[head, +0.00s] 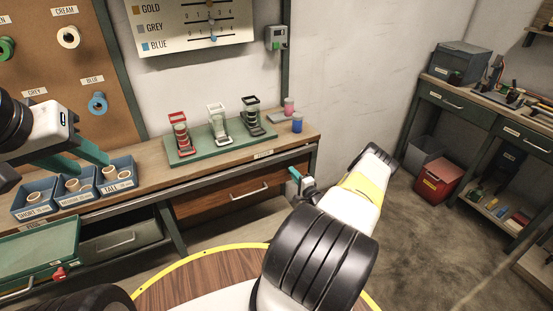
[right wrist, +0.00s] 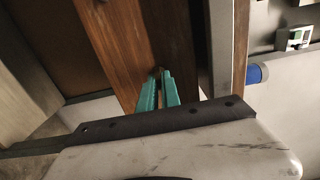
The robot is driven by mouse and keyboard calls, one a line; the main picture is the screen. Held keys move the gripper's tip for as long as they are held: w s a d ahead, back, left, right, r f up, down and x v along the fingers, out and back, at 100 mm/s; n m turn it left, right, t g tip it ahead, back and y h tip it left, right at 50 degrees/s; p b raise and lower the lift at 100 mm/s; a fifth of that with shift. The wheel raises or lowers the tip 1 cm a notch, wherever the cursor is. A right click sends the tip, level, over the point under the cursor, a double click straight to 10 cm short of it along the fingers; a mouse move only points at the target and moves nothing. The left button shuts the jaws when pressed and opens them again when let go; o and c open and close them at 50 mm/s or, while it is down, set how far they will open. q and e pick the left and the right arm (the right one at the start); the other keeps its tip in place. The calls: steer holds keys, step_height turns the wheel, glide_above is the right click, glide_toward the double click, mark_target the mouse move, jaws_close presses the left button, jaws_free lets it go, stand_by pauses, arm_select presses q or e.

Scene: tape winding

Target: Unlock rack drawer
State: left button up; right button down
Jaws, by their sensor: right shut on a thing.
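The wooden drawer (head: 232,192) is under the workbench, below the green rack (head: 222,142). It looks shut, with a pale bar handle. My right gripper (head: 294,173) is near the drawer's right end, partly hidden by my arm. In the right wrist view its teal fingers (right wrist: 159,82) point at a wooden front (right wrist: 150,40). They are closed on a small brass-coloured piece (right wrist: 156,72), which looks like a key; its shape is mostly hidden, and I cannot tell whether it is in a lock. My left gripper (head: 88,160) is open above the core bins.
The blue core bins (head: 78,192) stand on the bench's left end. Red, white and dark holders stand on the rack. A blue cup (head: 297,123) and pink spool (head: 289,106) sit at the bench's right end. A round wooden table (head: 195,282) is in front.

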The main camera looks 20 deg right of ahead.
steer(key=c, duration=1.6)
jaws_free()
steer(key=shift+o, duration=0.2)
steer(key=s, duration=0.7)
steer(key=shift+s+d, duration=0.3)
steer(key=shift+s, duration=0.05)
steer(key=shift+s, duration=0.1)
